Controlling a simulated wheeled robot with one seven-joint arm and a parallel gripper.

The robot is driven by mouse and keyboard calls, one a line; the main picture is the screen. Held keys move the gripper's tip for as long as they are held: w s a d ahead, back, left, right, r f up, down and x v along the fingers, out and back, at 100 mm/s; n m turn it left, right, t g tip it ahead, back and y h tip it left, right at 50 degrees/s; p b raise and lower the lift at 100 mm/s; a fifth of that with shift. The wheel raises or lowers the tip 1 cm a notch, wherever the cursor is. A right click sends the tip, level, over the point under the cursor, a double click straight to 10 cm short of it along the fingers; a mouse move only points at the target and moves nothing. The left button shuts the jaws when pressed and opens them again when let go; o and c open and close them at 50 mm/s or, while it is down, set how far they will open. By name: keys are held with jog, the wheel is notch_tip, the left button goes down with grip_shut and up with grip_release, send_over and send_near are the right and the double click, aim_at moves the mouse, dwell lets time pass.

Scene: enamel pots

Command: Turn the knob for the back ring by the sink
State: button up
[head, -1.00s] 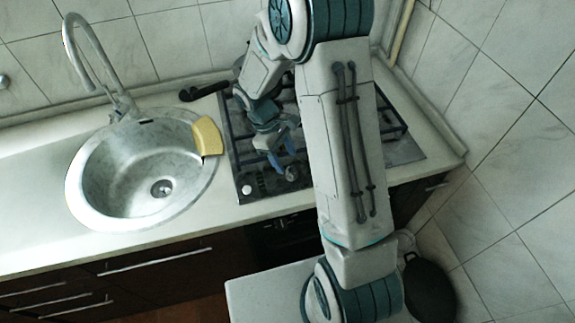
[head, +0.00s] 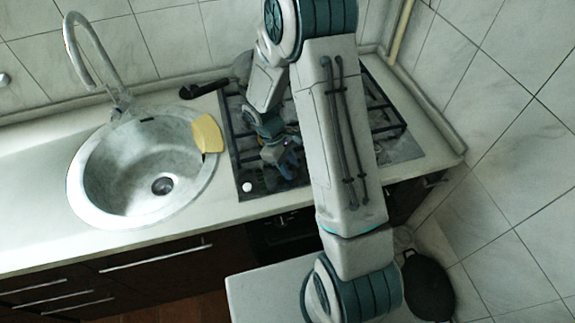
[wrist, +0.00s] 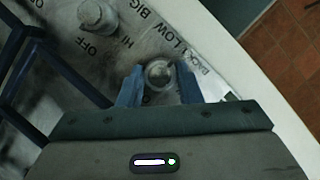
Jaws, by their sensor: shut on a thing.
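In the wrist view a round metal knob (wrist: 160,74) stands on the hob panel, with printed words around it; "LOW", "HI" and "OFF" can be read, and what looks like "BACK" is at its right. My gripper (wrist: 160,82) is shut on this knob, with a blue finger on each side. In the head view my gripper (head: 280,154) is low over the front left of the hob (head: 272,182), and it hides the held knob there. The sink (head: 88,200) is to its left.
Another knob (wrist: 90,12) is at the top left of the wrist view. A white knob (head: 247,187) shows at the hob's front left corner. A yellow sponge (head: 207,134) lies on the sink rim.

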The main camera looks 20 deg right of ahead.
jog(key=shift+m+b, duration=0.3)
jog(key=shift+b, duration=0.05)
jog(key=o, duration=1)
jog(key=b+v, duration=0.1)
jog(key=v, duration=1.3)
jog(key=shift+d+b, duration=0.1)
jog(key=shift+b, duration=0.3)
jog(key=shift+f, duration=0.1)
jog(key=s+d+r+m+t+y, duration=0.1)
jog(key=s+r+m+t, duration=0.1)
jog(key=s, duration=0.4)
jog(key=s+d+r+m+t+y, duration=0.1)
jog(key=s+r+m+t, duration=0.1)
jog(key=s+r+m, duration=0.2)
jog(key=s+d+r+m+t+y, duration=0.1)
jog(key=s+r+m+t, duration=0.2)
jog(key=s+r, duration=0.2)
jog(key=shift+s+d+r, duration=0.1)
jog(key=shift+s+d, duration=0.05)
jog(key=shift+s, duration=0.75)
jog(key=shift+s+d, duration=0.15)
jog(key=shift+s, duration=0.7)
